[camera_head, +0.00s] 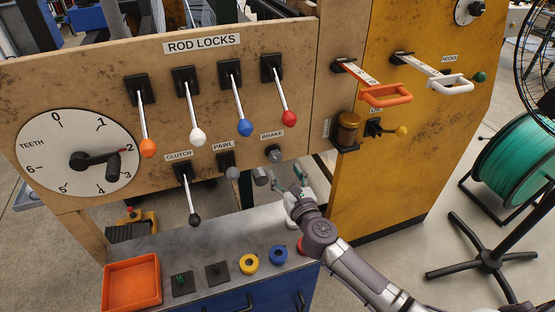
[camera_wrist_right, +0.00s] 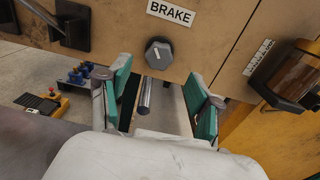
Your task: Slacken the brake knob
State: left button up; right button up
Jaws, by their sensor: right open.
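The brake knob (camera_head: 273,153) is a dark grey faceted knob with a pale mark on its face. It sits on the wooden panel under the BRAKE label (camera_head: 272,135). In the right wrist view the knob (camera_wrist_right: 158,54) shows just beyond and between the fingertips, with nothing gripping it. My right gripper (camera_head: 289,184) is open, with green finger pads, below and slightly right of the knob; it also shows in the right wrist view (camera_wrist_right: 160,82). A grey metal rod (camera_wrist_right: 145,95) shows between the fingers, below the knob. My left gripper is out of view.
Below is a grey bench top (camera_head: 222,247) with an orange tray (camera_head: 131,284) and colored rings.

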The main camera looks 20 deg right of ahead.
aim_at(277, 159)
jog(key=w, duration=0.6)
jog(key=shift+w+a+b, duration=0.1)
jog(key=shift+w+b, duration=0.2)
jog(key=c, duration=1.1)
